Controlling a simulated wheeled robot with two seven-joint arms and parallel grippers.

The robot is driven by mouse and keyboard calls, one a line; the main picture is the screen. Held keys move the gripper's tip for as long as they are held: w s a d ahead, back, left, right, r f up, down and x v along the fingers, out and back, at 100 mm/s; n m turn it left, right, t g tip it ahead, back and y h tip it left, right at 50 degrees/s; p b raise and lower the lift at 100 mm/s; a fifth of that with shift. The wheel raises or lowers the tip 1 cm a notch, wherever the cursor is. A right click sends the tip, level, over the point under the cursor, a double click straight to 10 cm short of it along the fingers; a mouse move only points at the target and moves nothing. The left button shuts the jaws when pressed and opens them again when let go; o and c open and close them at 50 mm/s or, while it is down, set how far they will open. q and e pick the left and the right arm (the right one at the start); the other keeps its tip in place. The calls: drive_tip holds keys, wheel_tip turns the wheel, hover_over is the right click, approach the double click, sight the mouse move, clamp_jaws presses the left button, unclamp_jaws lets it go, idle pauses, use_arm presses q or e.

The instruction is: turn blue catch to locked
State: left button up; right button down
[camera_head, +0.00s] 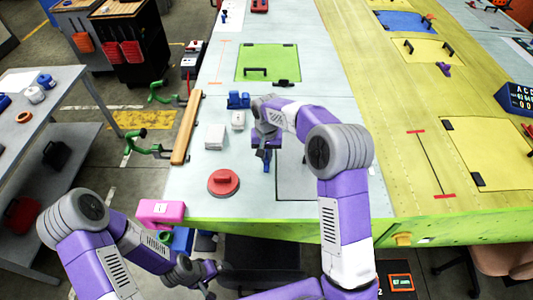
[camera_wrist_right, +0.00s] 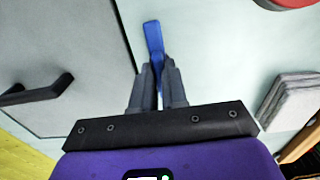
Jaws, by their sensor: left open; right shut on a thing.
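The blue catch (camera_head: 267,164) is at the left edge of a grey hatch panel (camera_head: 296,186) on the wing. In the right wrist view the blue catch (camera_wrist_right: 153,36) shows as a blue lever sticking out beyond the fingers, close to the panel's seam. My right gripper (camera_head: 266,153) points down over it and is shut on the catch; the fingers (camera_wrist_right: 160,78) hide its near part. My left gripper (camera_head: 212,270) is open and empty, low at the left, off the wing's front edge.
A red round object (camera_head: 223,182), a grey-white block (camera_head: 215,137) and a blue object (camera_head: 238,100) stand left of my right gripper. A pink box (camera_head: 161,213) is at the near left corner. A black handle (camera_wrist_right: 38,90) rises from the grey panel.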

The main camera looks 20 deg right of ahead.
drive_tip(key=shift+m, duration=0.3)
drive_tip(key=m, duration=0.3)
drive_tip(key=shift+m, duration=0.3)
drive_tip(key=m, duration=0.4)
drive_tip(key=shift+s+m, duration=0.1)
drive_tip(key=shift+m, duration=0.2)
drive_tip(key=m+p, duration=0.1)
drive_tip(key=m, duration=0.3)
drive_tip(key=shift+d+m, duration=0.1)
drive_tip(key=shift+m, duration=0.2)
drive_tip(key=shift+m+p, duration=0.7)
drive_tip(key=shift+m, duration=1.5)
drive_tip(key=c, duration=1.2)
unclamp_jaws()
drive_tip(key=shift+s, duration=0.1)
drive_tip(key=shift+o, duration=0.2)
drive_tip(key=shift+r, duration=3.8)
